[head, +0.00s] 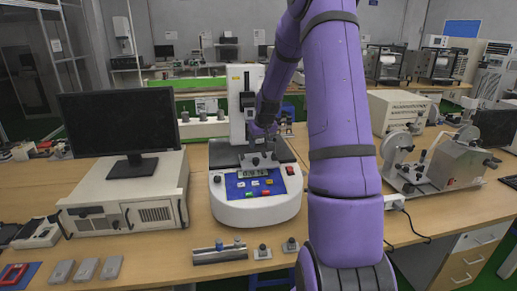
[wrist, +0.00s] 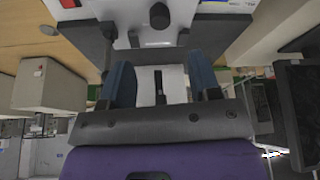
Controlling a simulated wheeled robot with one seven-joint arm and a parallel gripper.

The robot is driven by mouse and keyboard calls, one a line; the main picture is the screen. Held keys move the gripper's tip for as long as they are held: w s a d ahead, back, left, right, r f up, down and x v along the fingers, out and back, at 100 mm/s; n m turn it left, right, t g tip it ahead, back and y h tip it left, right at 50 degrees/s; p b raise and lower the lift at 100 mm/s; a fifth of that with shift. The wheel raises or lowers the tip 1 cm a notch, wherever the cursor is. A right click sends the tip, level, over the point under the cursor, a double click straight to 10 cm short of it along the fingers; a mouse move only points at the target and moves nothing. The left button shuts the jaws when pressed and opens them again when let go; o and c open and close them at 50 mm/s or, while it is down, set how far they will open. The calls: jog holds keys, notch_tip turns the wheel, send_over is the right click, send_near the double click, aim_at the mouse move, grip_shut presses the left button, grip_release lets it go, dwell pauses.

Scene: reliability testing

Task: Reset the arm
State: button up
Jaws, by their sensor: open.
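My purple arm (head: 340,120) rises through the middle of the head view and bends back and down behind itself. Its end, my gripper (head: 262,138), is over the white tester (head: 250,205), in front of its upright column (head: 241,80). In the wrist view my gripper (wrist: 160,80) shows two dark blue fingers set well apart, with no object visibly held between them. White and dark parts of the tester show beyond the fingers. The fingertips are small and partly hidden in the head view, so I cannot tell whether they touch the tester.
A monitor (head: 120,122) stands on a beige case (head: 125,200) to the left. A grey machine with a wheel (head: 440,160) is at the right. Small metal parts (head: 220,253) lie at the table's front edge. Bare wooden tabletop (head: 185,270) shows around them.

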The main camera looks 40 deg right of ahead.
jog(key=shift+s+r, duration=0.1)
jog(key=shift+r, duration=0.2)
dwell(0.4)
jog(key=s+a+r+n, duration=0.1)
jog(key=s+a+r, duration=0.4)
jog(key=a+r, duration=0.45)
jog(key=s+a+r+n, duration=0.1)
jog(key=s+a+r, duration=0.5)
jog(key=a, duration=0.6)
jog(key=s+a+r+n+y, duration=0.1)
jog(key=s+a+r, duration=0.1)
jog(key=s+a, duration=0.4)
jog(key=s+a+r+n+t, duration=0.1)
jog(key=s+a, duration=0.5)
jog(key=s, duration=0.7)
jog(key=shift+s+r+n+y, duration=0.3)
jog(key=shift+r+y, duration=0.1)
jog(key=shift+r, duration=0.35)
